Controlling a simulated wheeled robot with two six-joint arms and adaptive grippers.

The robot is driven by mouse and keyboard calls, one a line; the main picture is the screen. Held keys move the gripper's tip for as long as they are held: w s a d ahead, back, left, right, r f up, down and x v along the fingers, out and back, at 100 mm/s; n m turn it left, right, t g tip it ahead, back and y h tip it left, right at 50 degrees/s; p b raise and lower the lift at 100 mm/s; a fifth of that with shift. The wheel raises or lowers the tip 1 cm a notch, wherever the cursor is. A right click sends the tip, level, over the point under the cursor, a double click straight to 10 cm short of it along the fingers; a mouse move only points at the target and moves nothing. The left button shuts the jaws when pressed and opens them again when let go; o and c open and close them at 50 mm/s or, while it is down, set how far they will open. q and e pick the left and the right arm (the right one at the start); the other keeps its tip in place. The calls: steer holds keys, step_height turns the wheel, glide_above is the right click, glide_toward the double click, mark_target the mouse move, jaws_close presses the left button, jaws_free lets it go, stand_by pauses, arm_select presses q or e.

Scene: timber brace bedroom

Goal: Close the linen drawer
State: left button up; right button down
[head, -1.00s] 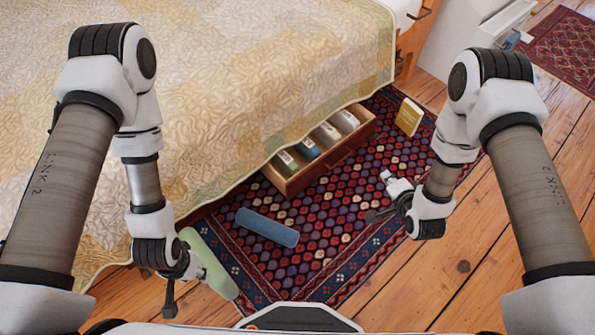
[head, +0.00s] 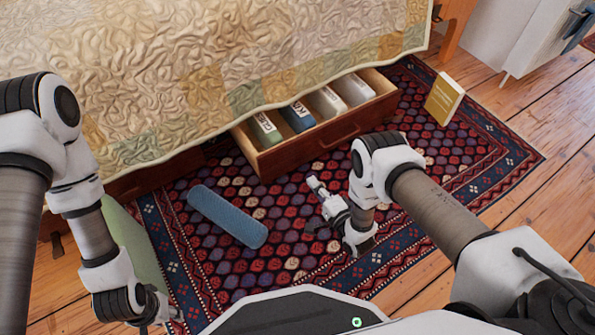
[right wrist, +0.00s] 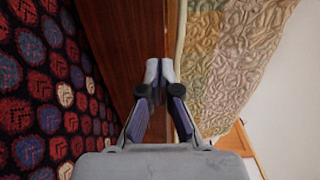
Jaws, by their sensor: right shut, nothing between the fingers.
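The linen drawer (head: 290,162) is a wooden drawer pulled out from under the bed, with a dark handle on its front. Several rolled, labelled linens lie in it. My right gripper (head: 313,183) is shut and empty, a little in front of the drawer front and below the handle. In the right wrist view its closed tips (right wrist: 160,70) point toward the brown wooden drawer front (right wrist: 130,50); I cannot tell whether they touch. My left gripper (head: 168,312) is low at the left, beside a green roll, and its fingers are too unclear to judge.
The bed's quilt (head: 200,60) hangs over the drawer's back. A yellow book (head: 444,99) stands right of the drawer. The rug before the drawer's right part is clear.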

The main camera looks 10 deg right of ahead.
mark_target(286, 147)
steer(key=b+x, duration=0.7)
steer(key=x, duration=0.5)
steer(key=shift+w+a+f, duration=0.1)
steer(key=shift+w+f, duration=0.05)
steer(key=shift+w, duration=0.1)
steer(key=shift+w+a+r, duration=0.15)
steer(key=shift+w+r, duration=0.05)
steer(key=shift+w, duration=0.25)
steer(key=shift+r, duration=0.1)
